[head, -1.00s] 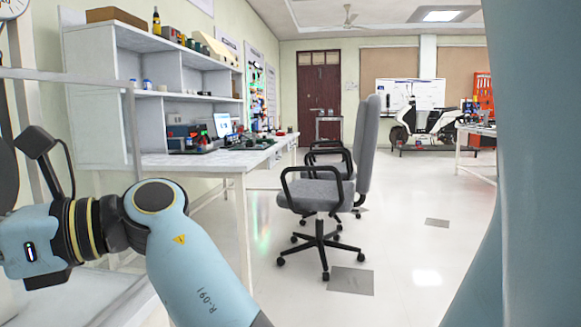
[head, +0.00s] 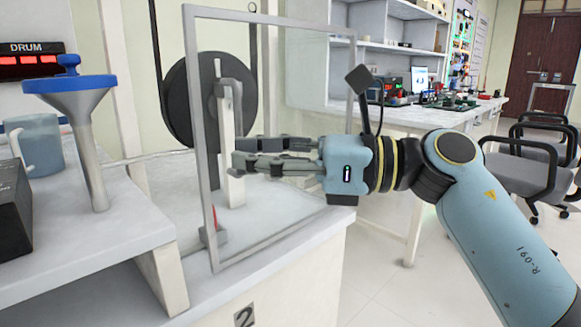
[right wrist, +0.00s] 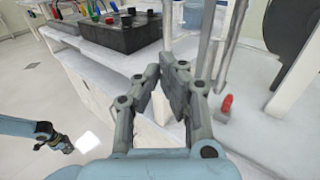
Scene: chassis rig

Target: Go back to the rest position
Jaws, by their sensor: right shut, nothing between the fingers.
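My right gripper (head: 238,160) reaches in from the right in the head view, level and pointing left. Its grey fingers are together with nothing between them. They overlap the thin upright guard frame (head: 205,140) in the picture; the gap to it cannot be judged. In the right wrist view the same fingers (right wrist: 163,70) show close up, empty, over the bench edge. My left gripper (right wrist: 57,140) shows small and dark at the left of the right wrist view, over the floor; its jaws are too small to read. It is outside the head view.
A black reel (head: 180,100) stands behind the guard frame. A blue funnel (head: 70,85), a blue mug (head: 38,143) and a dark box (head: 12,210) sit at the left. A workbench (head: 420,118) and chairs (head: 525,172) stand right. Floor between benches is clear.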

